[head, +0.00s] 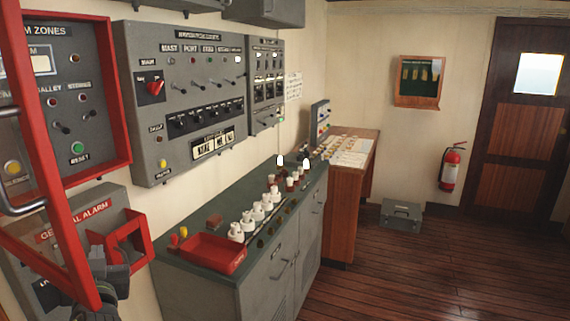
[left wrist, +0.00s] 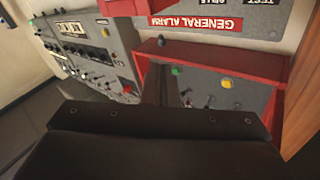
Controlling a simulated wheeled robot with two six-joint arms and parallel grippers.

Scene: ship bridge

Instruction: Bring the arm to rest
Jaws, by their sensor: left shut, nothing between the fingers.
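My left gripper (head: 118,262) is at the lower left of the head view, in front of the general alarm panel (head: 62,238). Its fingers are together and empty. In the left wrist view the dark fingers (left wrist: 166,88) point at the red-edged panel (left wrist: 280,70), which appears upside down. I cannot tell whether the fingers touch the panel or its red guard (head: 137,236). My right gripper is in neither view.
A red-framed cover with a metal handle (head: 30,208) stands close to my left arm. A grey-green counter (head: 190,262) holds a red tray (head: 212,254) and several white-topped items. Switch panels (head: 185,125) line the wall. The wooden floor (head: 430,270) at right is open.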

